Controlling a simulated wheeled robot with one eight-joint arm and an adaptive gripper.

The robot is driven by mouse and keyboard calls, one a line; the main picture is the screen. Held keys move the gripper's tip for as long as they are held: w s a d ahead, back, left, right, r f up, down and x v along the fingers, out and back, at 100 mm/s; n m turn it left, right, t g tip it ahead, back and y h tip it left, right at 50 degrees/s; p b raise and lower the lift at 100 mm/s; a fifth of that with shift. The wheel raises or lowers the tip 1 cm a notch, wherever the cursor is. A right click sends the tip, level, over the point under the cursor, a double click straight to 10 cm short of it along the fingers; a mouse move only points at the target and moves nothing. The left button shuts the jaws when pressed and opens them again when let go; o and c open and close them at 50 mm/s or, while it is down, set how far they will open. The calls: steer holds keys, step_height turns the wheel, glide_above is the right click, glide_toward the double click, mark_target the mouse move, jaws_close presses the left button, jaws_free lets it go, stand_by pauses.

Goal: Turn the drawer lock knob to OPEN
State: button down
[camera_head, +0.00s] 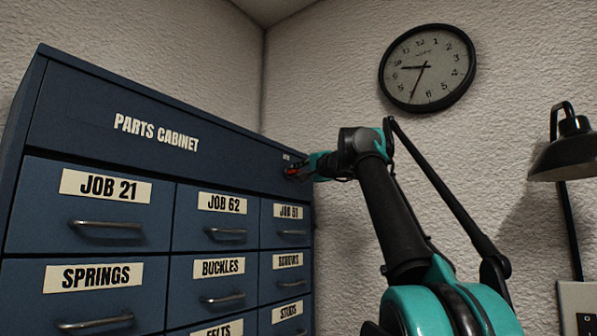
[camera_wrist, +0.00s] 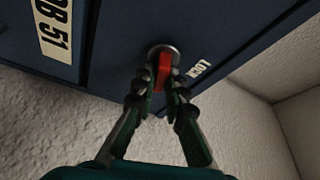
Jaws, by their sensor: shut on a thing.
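The lock knob (camera_wrist: 163,70) is a red bar on a round grey metal base, set in the dark blue parts cabinet (camera_wrist: 120,55). In the wrist view, my gripper (camera_wrist: 162,90) has a finger on each side of the red bar and is shut on it. A white label, partly readable, sits beside the knob. In the head view, my gripper (camera_head: 300,172) meets the cabinet's upper right front, and only a bit of red shows there. The knob's exact setting cannot be told, as the fingers hide part of it.
Drawers with metal handles and labels such as JOB 21 (camera_head: 105,187) and JOB 51 (camera_head: 289,212) fill the cabinet front below. A wall clock (camera_head: 427,68) hangs above my arm. A black lamp (camera_head: 566,150) stands at the right.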

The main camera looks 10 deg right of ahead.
steer(key=shift+f+m+g+h, duration=0.1)
steer(key=shift+m+g+h, duration=0.35)
steer(key=shift+m, duration=1.15)
steer(key=c, duration=1.6)
jaws_free()
steer(key=shift+w, duration=0.1)
steer(key=shift+o, duration=0.2)
steer(key=v, duration=1.2)
steer(key=shift+d, duration=0.1)
